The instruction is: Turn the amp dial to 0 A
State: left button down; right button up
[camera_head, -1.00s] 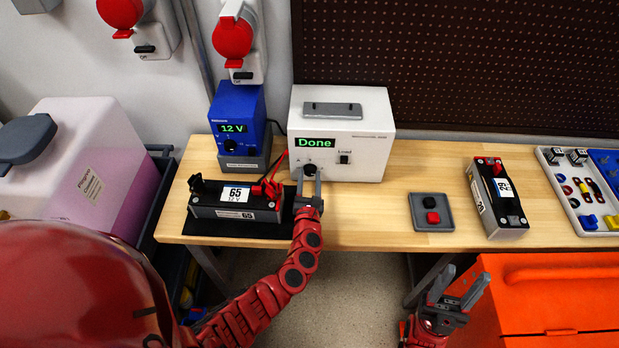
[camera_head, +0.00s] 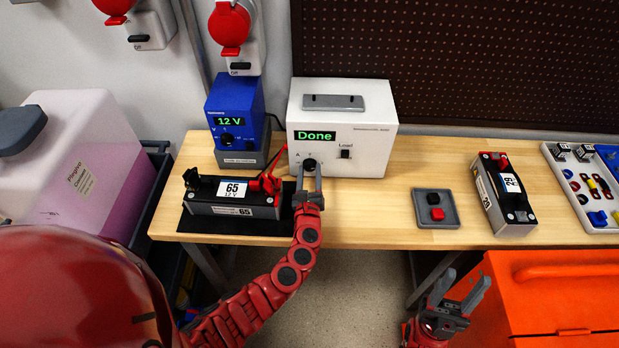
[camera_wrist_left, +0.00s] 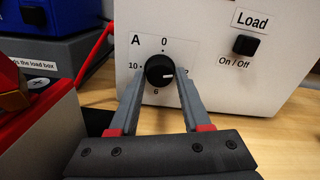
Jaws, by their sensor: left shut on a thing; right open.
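The amp dial (camera_head: 310,164) is a round black knob on the white load box (camera_head: 365,150). In the left wrist view the dial (camera_wrist_left: 158,69) sits under the letter A, with 0 above it, 10 at left and 6 below. Its white mark points right, towards a figure partly hidden by a finger that looks like 2. My left gripper (camera_wrist_left: 160,84) is shut on the dial, one finger on each side; it also shows in the head view (camera_head: 308,178). My right gripper (camera_head: 460,293) is open and empty, low at the right. The box's screen (camera_head: 315,135) reads "Done".
A black battery (camera_head: 205,208) marked 65 stands left of my left gripper, with a red clamp (camera_head: 268,183) on it. A blue 12 V unit (camera_head: 235,105) stands behind. A grey tray (camera_head: 449,222) and another battery (camera_head: 510,215) are at right. An orange cabinet (camera_head: 560,300) is beside my right gripper.

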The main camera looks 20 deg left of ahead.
pick_arm(q)
jog(key=n+b, duration=0.7)
jog(key=n, duration=0.1)
jog(key=shift+f+b, duration=0.2)
jog(key=shift+b, duration=0.15)
jog(key=shift+r+n+b, duration=0.15)
jog(key=shift+n+b, duration=0.65)
jog(key=shift+n, duration=0.2)
jog(key=shift+r+n+b, duration=0.15)
jog(key=shift+n+b, duration=0.65)
jog(key=shift+n, duration=0.2)
jog(key=shift+c, duration=1.9)
grip_release()
jog(key=shift+s+d, duration=0.1)
